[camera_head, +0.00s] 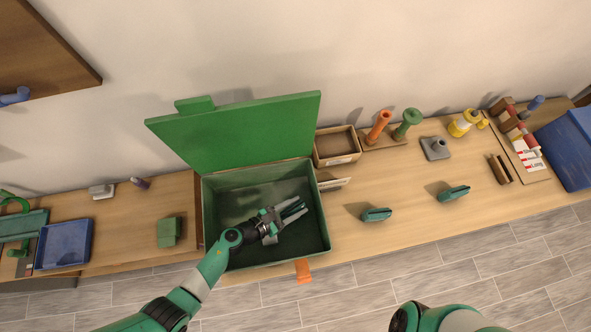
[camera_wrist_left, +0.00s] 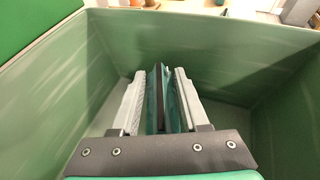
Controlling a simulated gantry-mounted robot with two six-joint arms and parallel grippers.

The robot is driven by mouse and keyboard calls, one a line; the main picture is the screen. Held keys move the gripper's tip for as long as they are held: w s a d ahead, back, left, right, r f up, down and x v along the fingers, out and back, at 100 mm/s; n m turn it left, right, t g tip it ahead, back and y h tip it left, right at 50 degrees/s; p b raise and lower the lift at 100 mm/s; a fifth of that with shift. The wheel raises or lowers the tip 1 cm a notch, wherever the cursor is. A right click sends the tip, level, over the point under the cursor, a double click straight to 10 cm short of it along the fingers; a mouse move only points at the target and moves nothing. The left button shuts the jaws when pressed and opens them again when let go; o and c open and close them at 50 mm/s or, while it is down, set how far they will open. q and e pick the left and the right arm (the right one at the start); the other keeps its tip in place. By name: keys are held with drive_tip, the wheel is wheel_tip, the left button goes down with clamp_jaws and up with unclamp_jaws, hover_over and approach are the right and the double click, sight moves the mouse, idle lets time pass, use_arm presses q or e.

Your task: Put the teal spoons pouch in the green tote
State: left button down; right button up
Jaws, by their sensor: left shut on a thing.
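The green tote (camera_head: 325,225) stands on the bench with its green lid (camera_head: 240,130) open and tilted back against the wall. My left gripper (camera_head: 293,213) reaches down inside the tote. It is shut on a thin teal pouch with a dark edge, held upright between the fingers in the left wrist view (camera_wrist_left: 157,98). Its label cannot be read, and whether it touches the tote floor cannot be told. The tote walls surround the fingers in the left wrist view (camera_wrist_left: 225,60). My right gripper is out of view.
Two other teal items (camera_head: 376,214) (camera_head: 453,193) lie on the bench to the right. A small cardboard box (camera_head: 337,160) stands beside the tote's back right corner. An orange latch (camera_head: 303,271) hangs at the tote's front. A green block (camera_head: 168,232) and blue tray (camera_head: 63,245) lie left.

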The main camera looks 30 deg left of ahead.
use_arm(q)
drive_tip(key=shift+f+b, duration=1.2)
drive_tip(key=shift+f, duration=0.55)
drive_tip(key=shift+f, duration=0.2)
drive_tip(key=shift+c, duration=2)
unclamp_jaws()
drive_tip(key=shift+s+a+r, duration=0.1)
drive_tip(key=shift+s+r, duration=0.1)
drive_tip(key=shift+r, duration=0.2)
drive_tip(key=p+v, duration=0.5)
drive_tip(key=v, duration=0.6)
drive_tip(key=shift+s+p, duration=0.25)
drive_tip(key=shift+p, duration=0.05)
